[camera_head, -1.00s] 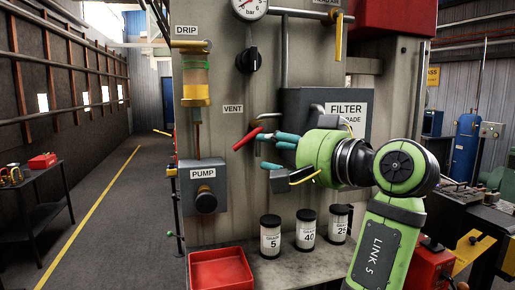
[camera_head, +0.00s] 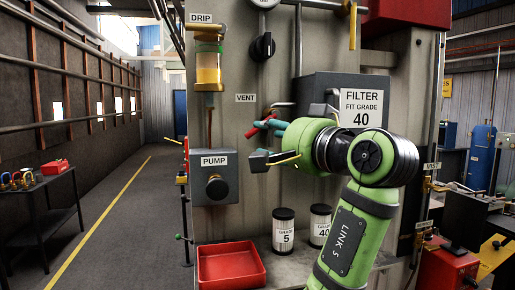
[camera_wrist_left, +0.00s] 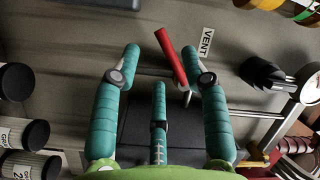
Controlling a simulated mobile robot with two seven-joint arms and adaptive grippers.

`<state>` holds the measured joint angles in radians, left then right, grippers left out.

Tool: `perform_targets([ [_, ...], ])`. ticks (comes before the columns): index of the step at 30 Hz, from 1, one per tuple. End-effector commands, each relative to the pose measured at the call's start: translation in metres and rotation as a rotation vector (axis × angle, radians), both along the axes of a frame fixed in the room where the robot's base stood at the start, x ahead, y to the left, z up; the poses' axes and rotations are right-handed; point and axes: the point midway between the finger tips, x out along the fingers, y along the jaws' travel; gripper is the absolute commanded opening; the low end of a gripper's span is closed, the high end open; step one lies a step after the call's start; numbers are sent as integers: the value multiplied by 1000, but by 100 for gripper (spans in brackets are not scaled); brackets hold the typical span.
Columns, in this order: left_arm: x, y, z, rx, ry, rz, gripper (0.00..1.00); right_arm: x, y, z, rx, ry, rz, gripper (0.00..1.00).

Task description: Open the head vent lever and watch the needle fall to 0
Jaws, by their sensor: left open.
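The red vent lever (camera_head: 258,127) slants up to the right on the machine's grey front, under the VENT label (camera_head: 245,98). My left gripper (camera_head: 260,147) is open at the lever, its teal upper fingers overlapping it in the head view. In the left wrist view the lever (camera_wrist_left: 171,55) lies between the two upper fingertips, nearer the right one, with the third finger below; contact cannot be told. The pressure gauge (camera_head: 263,3) is almost wholly cut off by the top edge. In the wrist view the gauge (camera_wrist_left: 311,85) is cut off too, and its needle cannot be read. My right gripper is not in view.
A grey filter box (camera_head: 318,88) juts out right of the lever. The pump box (camera_head: 214,190) and drip glass (camera_head: 208,68) are on the left. Jars (camera_head: 284,232) and a red tray (camera_head: 230,262) stand below. A black knob (camera_head: 263,46) is above.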

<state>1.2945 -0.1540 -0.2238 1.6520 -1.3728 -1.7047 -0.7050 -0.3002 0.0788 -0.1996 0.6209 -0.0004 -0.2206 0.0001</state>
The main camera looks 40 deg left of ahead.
Motion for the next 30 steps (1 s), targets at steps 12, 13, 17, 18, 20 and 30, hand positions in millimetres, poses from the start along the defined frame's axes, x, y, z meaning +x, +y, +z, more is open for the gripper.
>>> perform_targets([
  [12,21,53,4,-1,2,1,45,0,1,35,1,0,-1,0],
  [13,22,55,4,-1,2,1,45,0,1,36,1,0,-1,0],
  [17,23,59,2,-1,0,1,45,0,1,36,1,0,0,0],
  [18,24,60,2,-1,0,1,45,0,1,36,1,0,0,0],
  [20,24,59,2,-1,0,-1,45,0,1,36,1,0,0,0],
  [30,24,59,1,-2,0,0,0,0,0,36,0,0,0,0],
])
